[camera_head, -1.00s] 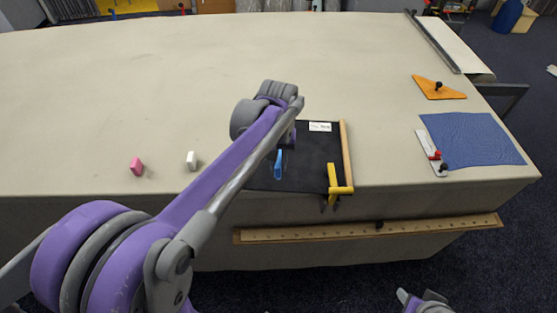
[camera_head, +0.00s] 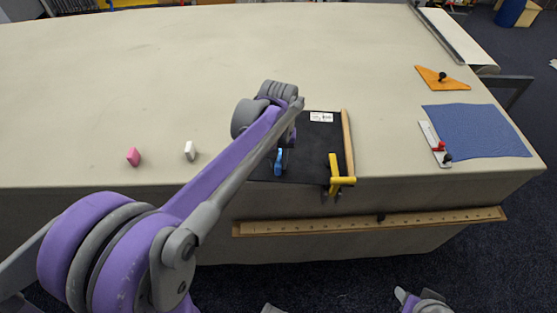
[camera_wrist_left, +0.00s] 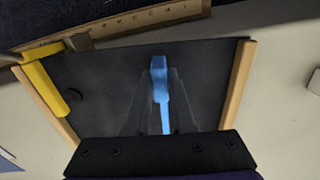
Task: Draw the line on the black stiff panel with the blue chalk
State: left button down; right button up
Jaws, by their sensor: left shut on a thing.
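The black stiff panel (camera_head: 318,150) lies on the table near its front edge, with a white label at its far side and wooden strips along its sides. My left gripper (camera_wrist_left: 158,104) is shut on the blue chalk (camera_wrist_left: 160,75), over the panel. The chalk also shows in the head view (camera_head: 278,166), low over the left part of the panel. I cannot tell whether its tip touches the surface. My left arm hides the panel's left side in the head view. No mark shows on the visible panel surface.
A yellow clamp (camera_head: 336,172) grips the panel's front right corner. Pink (camera_head: 133,157) and white (camera_head: 190,151) pieces lie left. A blue cloth (camera_head: 474,131), an orange triangle (camera_head: 442,78) and a white-red tool (camera_head: 433,143) lie right. A ruler (camera_head: 370,222) hangs along the front.

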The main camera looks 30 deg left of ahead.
pick_arm(q)
jog(key=shift+f+b, duration=0.3)
jog(key=shift+f, duration=0.2)
jog(key=shift+w, duration=0.1)
dwell(0.3)
jog(key=shift+w+a+r, duration=0.1)
jog(key=shift+w+a, duration=0.35)
jog(key=shift+w, duration=0.35)
jog(key=shift+w, duration=0.15)
jog(key=shift+w+a, duration=0.4)
jog(key=shift+w, duration=0.35)
jog(key=shift+s, duration=0.15)
jog(key=shift+s+d, duration=0.45)
jog(key=shift+s, duration=0.4)
